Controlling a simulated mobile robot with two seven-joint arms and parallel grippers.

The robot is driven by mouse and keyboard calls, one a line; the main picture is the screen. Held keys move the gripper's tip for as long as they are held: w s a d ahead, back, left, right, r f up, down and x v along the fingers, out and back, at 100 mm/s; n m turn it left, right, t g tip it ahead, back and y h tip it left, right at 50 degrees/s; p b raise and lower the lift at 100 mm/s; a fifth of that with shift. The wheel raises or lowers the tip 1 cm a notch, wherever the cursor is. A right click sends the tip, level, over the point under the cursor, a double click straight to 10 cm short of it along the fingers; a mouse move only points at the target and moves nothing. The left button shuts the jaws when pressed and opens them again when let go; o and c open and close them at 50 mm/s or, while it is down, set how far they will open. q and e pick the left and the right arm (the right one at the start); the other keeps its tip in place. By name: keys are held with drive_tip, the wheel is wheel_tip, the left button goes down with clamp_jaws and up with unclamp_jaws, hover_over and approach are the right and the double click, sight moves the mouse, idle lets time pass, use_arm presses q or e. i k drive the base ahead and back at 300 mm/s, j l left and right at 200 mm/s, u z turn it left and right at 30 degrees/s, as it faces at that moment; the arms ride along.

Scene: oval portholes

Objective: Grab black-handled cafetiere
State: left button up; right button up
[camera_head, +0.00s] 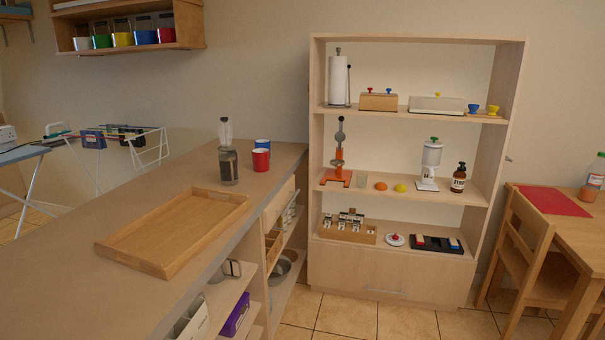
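A dark, glassy cylinder (229,168) stands upright on the counter, near its far end. It looks like a cafetiere, but I cannot make out a handle or its colour. A pale, clear object with a dark top (225,131) shows directly above it; I cannot tell whether it is part of the cylinder or stands behind it. Neither of my grippers is in view.
A wooden tray (108,246) lies on the counter (60,267), in front of the cylinder. A loaded shelf unit (358,278) stands beyond. A chair (525,232) and table are at right.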

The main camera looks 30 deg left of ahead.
sight(228, 159)
drive_tip(key=i+j+u, duration=0.1)
drive_tip(key=i+u, duration=0.3)
drive_tip(key=i, duration=0.35)
drive_tip(key=i+l+u, duration=0.1)
drive_tip(key=i+u, duration=0.35)
drive_tip(key=i, duration=0.25)
